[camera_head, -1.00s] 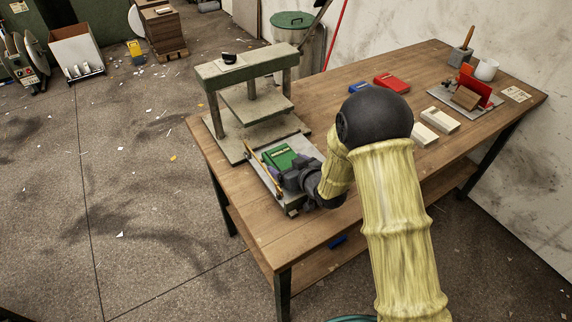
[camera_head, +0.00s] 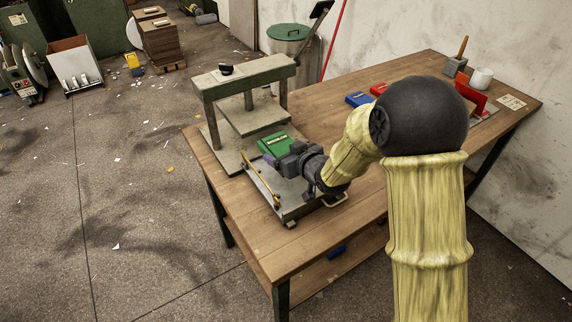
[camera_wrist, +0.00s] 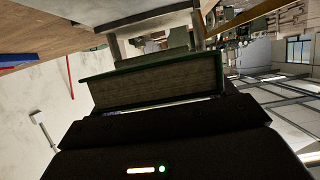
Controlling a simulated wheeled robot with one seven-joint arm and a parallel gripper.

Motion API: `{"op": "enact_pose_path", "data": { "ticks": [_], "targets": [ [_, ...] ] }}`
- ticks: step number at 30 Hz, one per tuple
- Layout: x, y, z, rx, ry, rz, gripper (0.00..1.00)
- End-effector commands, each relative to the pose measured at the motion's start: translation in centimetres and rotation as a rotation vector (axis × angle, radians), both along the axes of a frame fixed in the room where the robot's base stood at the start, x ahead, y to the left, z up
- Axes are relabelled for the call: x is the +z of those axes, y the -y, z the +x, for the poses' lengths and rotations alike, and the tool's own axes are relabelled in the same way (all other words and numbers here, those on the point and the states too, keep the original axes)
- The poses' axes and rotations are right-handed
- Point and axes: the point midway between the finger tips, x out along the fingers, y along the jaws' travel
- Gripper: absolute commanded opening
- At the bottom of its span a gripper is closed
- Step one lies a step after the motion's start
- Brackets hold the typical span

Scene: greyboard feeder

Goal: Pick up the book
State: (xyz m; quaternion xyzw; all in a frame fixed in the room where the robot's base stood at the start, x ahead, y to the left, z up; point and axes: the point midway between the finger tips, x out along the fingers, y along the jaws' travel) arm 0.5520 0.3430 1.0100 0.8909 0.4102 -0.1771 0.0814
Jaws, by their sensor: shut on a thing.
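A green book (camera_head: 272,142) is in the jaws of my gripper (camera_head: 284,158), above the grey tray (camera_head: 292,212) at the table's near left part. In the wrist view the book (camera_wrist: 160,80) shows its page edges between green covers, right in front of the dark gripper body (camera_wrist: 165,130). My gripper is shut on the book. The gripper hides part of the book in the head view. I cannot tell exactly how far the book is above the tray.
A press-like stand (camera_head: 245,80) is just behind the book on the wooden table (camera_head: 350,130). A thin yellow rod (camera_head: 260,180) lies along the tray's left side. Blue (camera_head: 358,98) and red (camera_head: 378,89) blocks lie farther back.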

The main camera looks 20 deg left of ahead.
Motion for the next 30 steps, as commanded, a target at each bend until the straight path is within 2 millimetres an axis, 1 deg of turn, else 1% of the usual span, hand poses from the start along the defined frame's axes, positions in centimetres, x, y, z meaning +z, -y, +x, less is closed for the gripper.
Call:
{"op": "enact_pose_path", "data": {
  "ticks": [1, 4, 25, 28, 30],
  "targets": [
    [0.6, 0.0, 0.0, 0.0, 0.002, 0.002, 0.52],
    [1.0, 0.0, 0.0, 0.001, 0.002, 0.001, 0.52],
    [1.0, -0.1, 0.0, 0.001, 0.001, 0.0, 0.52],
    [1.4, -0.1, 0.0, 0.001, 0.001, 0.0, 0.52],
    [2.0, -0.1, 0.0, 0.001, 0.001, 0.0, 0.52]
  ]
}}
